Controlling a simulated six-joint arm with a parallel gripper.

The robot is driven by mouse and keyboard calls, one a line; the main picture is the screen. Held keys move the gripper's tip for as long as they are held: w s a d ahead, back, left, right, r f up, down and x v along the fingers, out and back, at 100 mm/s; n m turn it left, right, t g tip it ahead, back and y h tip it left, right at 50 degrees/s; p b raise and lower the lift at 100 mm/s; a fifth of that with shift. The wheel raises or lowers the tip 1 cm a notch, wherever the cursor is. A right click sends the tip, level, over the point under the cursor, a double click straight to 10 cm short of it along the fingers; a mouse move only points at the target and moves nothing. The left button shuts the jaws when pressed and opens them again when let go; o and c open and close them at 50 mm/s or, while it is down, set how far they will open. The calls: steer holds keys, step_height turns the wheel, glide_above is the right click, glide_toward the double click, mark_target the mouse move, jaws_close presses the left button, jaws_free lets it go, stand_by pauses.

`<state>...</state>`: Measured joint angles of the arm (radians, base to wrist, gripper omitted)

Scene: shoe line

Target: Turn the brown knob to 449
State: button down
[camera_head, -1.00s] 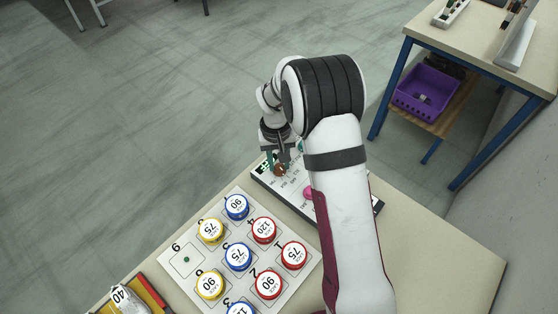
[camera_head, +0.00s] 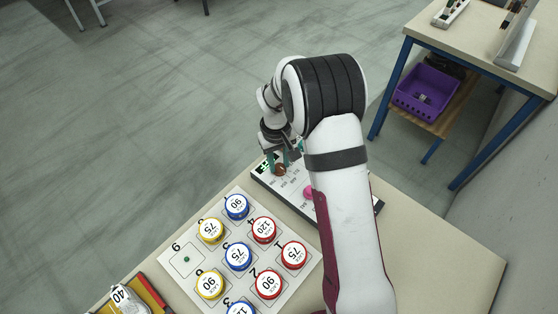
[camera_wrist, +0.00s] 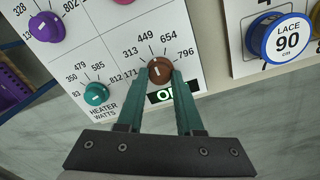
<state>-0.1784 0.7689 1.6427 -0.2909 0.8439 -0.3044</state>
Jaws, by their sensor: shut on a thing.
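The brown knob (camera_wrist: 159,69) sits on a white panel (camera_wrist: 117,45) in the wrist view. Printed values 171, 313, 449, 654 and 796 run around it. A pale pointer mark shows on its face, slanting toward the 313–449 side; the exact value is hard to read. The teal fingers of my gripper (camera_wrist: 159,76) stand on either side of the knob and are shut on it. In the head view the knob (camera_head: 280,169) shows small below my gripper (camera_head: 283,159). My arm hides part of the panel.
A teal knob (camera_wrist: 96,93) marked heater watts and a purple knob (camera_wrist: 46,27) share the panel. A lit green display (camera_wrist: 172,97) lies close by the fingers. A board (camera_head: 186,261) with several lace spools stands beside the panel in the head view.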

steer(key=c, duration=0.6)
jaws_free()
steer(key=shift+o, duration=0.2)
step_height(320, 180, up, 16)
steer(key=shift+a, duration=0.35)
steer(key=shift+s+f, duration=0.1)
steer(key=s+d+r+m+y, duration=0.1)
steer(key=s+d+r+m, duration=0.15)
steer(key=s, duration=0.65)
steer(key=s+d+r+m, duration=0.2)
steer(key=s+r+m, duration=0.1)
steer(key=s, duration=0.6)
steer(key=s+f+m+y, duration=0.1)
steer(key=s+f+m, duration=0.2)
steer(key=s, duration=0.9)
steer(key=shift+s+a+f+m, duration=0.25)
steer(key=shift+f+m, duration=0.05)
steer(key=shift+m, duration=0.05)
